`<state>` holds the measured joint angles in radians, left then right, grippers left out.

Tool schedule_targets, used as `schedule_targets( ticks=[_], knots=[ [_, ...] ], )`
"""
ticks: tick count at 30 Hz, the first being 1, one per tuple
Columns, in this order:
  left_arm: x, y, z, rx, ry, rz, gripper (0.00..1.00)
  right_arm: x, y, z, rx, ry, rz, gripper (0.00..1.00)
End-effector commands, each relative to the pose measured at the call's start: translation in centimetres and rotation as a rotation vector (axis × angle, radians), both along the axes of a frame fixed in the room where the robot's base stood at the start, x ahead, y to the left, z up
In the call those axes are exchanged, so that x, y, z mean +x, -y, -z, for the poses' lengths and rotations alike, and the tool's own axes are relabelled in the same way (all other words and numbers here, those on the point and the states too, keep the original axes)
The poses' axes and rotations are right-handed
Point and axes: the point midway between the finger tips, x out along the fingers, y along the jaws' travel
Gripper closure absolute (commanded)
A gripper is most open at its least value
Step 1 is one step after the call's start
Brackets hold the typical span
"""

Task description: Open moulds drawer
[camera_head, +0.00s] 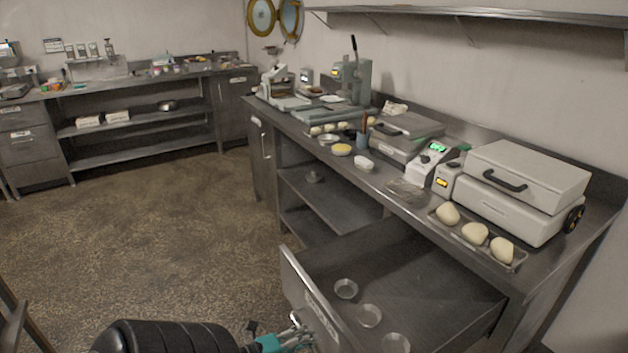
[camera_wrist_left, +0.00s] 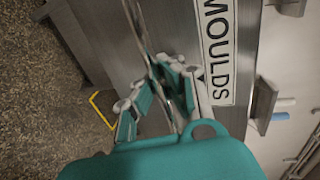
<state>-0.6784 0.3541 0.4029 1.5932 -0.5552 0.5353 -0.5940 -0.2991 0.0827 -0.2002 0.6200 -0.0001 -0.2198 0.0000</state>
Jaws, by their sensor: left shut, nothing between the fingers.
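The moulds drawer (camera_head: 440,270) stands pulled out from under the right-hand counter. Several round metal moulds (camera_head: 369,315) lie inside it. Its front panel (camera_head: 300,283) faces left, and the label reading MOULDS (camera_wrist_left: 218,50) shows clearly in the left wrist view. My left gripper (camera_head: 298,333) is low at the bottom of the head view, close to the outer side of the drawer front. In the left wrist view my left gripper (camera_wrist_left: 168,85) has its teal fingers beside the label, shut and empty. I cannot tell whether they touch the panel. My right gripper is not in view.
The right-hand counter carries a white press (camera_head: 515,190), a tray of dough balls (camera_head: 475,232), scales and other tools. A second counter (camera_head: 140,80) runs along the back left. The floor (camera_head: 150,240) between them is clear.

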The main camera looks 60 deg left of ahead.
Motion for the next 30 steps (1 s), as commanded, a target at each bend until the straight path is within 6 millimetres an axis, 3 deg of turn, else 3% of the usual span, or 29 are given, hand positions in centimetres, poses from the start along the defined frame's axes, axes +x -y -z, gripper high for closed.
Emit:
schedule_targets(
  ticks=[10,18,26,30],
  knots=[
    [0.0,0.0,0.0,0.001,0.001,0.000,1.00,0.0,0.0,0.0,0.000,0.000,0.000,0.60],
    [0.0,0.0,0.0,0.000,0.001,0.000,0.66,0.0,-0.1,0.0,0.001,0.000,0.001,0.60],
    [-0.1,0.0,0.0,0.000,0.000,0.000,0.66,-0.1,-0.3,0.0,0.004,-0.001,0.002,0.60],
    [-1.3,-0.1,-0.1,-0.001,-0.002,0.000,0.66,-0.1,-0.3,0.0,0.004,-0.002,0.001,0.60]
  ],
)
